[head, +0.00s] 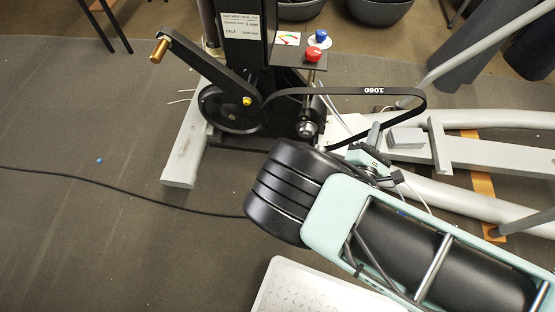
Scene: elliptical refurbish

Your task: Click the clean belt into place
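A black belt (350,91) marked 1060 forms a long loop in the head view. Its left end reaches the black pulley wheel (229,109), and its right end curves round in open space above the grey frame. I cannot tell whether it sits in the wheel's groove. A small metal-tipped shaft (307,129) stands near the belt's lower run. My gripper (372,150) is close below the belt's right part, partly hidden by my arm. Its fingertips are too small and covered to show whether they touch or hold the belt.
A crank arm (205,62) with a brass-coloured peg extends up left from the wheel. Red (313,54) and blue (321,35) knobs stand above the belt. Grey frame tubes (480,152) fill the right. A black cable (130,190) crosses the open floor at left.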

